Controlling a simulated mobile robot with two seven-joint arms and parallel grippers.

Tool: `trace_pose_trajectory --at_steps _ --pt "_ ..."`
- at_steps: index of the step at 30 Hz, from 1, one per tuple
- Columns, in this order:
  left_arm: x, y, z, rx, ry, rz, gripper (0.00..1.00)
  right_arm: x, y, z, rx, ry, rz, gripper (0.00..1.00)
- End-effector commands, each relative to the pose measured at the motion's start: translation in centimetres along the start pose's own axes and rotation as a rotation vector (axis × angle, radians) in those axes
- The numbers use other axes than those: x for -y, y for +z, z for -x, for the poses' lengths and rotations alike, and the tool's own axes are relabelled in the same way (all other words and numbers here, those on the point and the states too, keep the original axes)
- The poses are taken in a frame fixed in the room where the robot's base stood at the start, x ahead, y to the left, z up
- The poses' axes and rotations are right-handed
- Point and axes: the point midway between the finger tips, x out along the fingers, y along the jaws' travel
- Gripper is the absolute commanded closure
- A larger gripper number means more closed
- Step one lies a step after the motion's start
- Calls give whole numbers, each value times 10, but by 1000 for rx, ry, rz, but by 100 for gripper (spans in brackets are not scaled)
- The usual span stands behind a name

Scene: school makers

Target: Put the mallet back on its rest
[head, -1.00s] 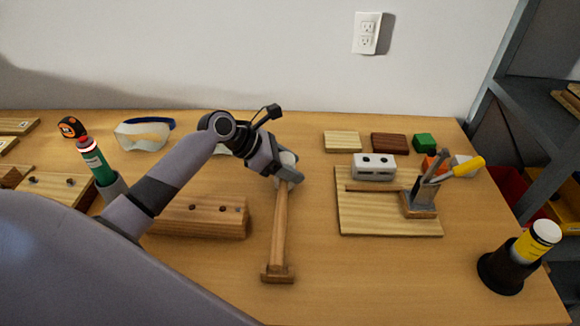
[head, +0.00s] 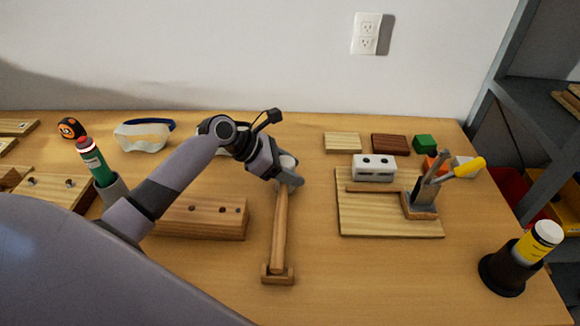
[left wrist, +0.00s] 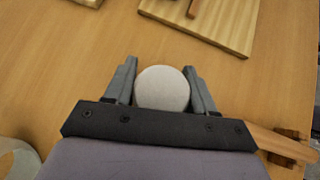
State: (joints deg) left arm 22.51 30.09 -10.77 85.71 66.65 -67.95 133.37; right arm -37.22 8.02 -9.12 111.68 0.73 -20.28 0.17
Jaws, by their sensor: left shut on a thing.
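The mallet has a pale rounded head (left wrist: 162,88) and a long wooden handle (head: 280,230). My left gripper (head: 289,171) is shut on the mallet's head, which sits between its two fingers in the left wrist view (left wrist: 161,82). The handle runs from the gripper towards the front of the table. Its far end lies between the two raised sides of a small wooden rest (head: 286,280). I cannot tell whether the handle bears on it. The rest also shows partly at the right of the left wrist view (left wrist: 289,158). My right gripper is out of view.
A drilled wooden block (head: 205,220) lies left of the mallet. A pale board (head: 385,225) with a tool holder (head: 420,206) stands right of it. A dark cup with a yellow-labelled bottle (head: 535,240) is at the right edge. The table around the rest is clear.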

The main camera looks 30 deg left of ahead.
Motion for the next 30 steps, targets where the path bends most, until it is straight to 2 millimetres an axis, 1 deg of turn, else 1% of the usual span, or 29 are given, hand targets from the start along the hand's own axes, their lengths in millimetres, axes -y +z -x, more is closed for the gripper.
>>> trace_pose_trajectory --at_steps 5,6,8,9,16,19,22,27,30 --pt "0 -1 -1 3 1 0 100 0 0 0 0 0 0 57" --pt "0 -1 -1 3 1 0 39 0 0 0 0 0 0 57" --pt "0 -1 -1 3 1 0 19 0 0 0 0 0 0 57" --pt "0 -1 -1 2 1 0 16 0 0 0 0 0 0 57" --pt "0 -3 -2 -2 -1 1 16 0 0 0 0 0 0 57" --pt "0 -3 3 -2 0 0 16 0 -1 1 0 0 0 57" --pt "0 -3 16 -2 1 1 16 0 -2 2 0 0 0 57" --pt "0 -2 44 -1 1 -1 16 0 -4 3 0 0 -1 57" --pt "0 -2 58 -1 2 -1 16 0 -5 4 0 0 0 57"
